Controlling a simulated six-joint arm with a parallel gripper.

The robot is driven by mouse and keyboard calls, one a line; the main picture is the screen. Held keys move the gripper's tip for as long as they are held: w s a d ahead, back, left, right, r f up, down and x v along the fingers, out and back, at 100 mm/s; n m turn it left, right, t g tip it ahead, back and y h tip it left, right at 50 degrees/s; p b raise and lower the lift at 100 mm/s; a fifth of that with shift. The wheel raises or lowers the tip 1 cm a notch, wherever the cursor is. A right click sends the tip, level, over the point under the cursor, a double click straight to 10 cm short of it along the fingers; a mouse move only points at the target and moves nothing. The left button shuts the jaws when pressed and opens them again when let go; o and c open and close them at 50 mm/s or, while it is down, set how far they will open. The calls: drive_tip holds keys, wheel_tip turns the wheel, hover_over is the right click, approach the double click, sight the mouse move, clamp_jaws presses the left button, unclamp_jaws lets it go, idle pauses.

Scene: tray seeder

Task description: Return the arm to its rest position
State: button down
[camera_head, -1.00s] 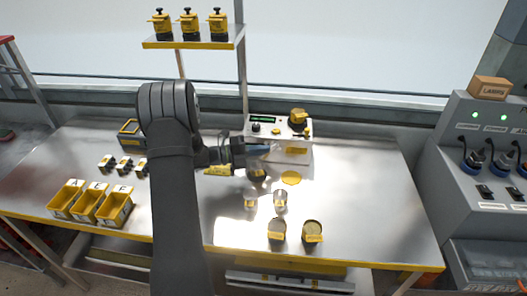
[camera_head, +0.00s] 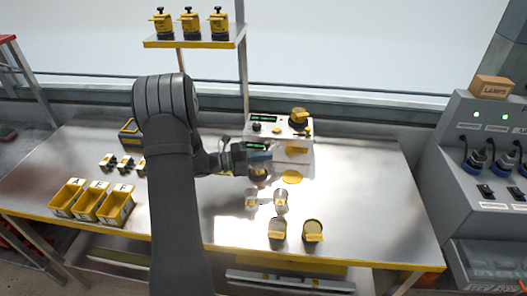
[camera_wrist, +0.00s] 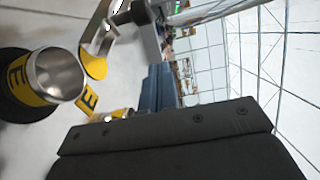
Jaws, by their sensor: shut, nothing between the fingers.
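My arm rises through the middle of the head view and bends right at the elbow. My gripper (camera_head: 264,155) hangs above the bench, just in front of the white machine. Its blue fingers (camera_wrist: 160,88) lie together in the wrist view, with nothing between them. A dark round cup with a yellow label (camera_head: 258,174) stands just below the gripper; the bench under the gripper is partly hidden.
The white machine (camera_head: 293,152) has a display and a yellow knob. Two clear cups stand nearby, and two dark yellow-labelled jars (camera_head: 313,231) stand at the front. Yellow bins (camera_head: 117,209) are at left. A shelf (camera_head: 190,43) stands behind; a console (camera_head: 480,150) is at right.

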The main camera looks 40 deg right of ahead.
drive_tip(key=w+v, duration=0.1)
drive_tip(key=v, duration=0.8)
drive_tip(key=shift+d, duration=0.25)
drive_tip(key=shift+s+d, duration=0.1)
drive_tip(key=x, duration=0.8)
drive_tip(key=shift+s, duration=0.35)
drive_tip(key=shift+w+d, duration=0.85)
drive_tip(key=shift+d, duration=0.05)
drive_tip(key=shift+w+d, duration=0.2)
drive_tip(key=shift+w, duration=0.4)
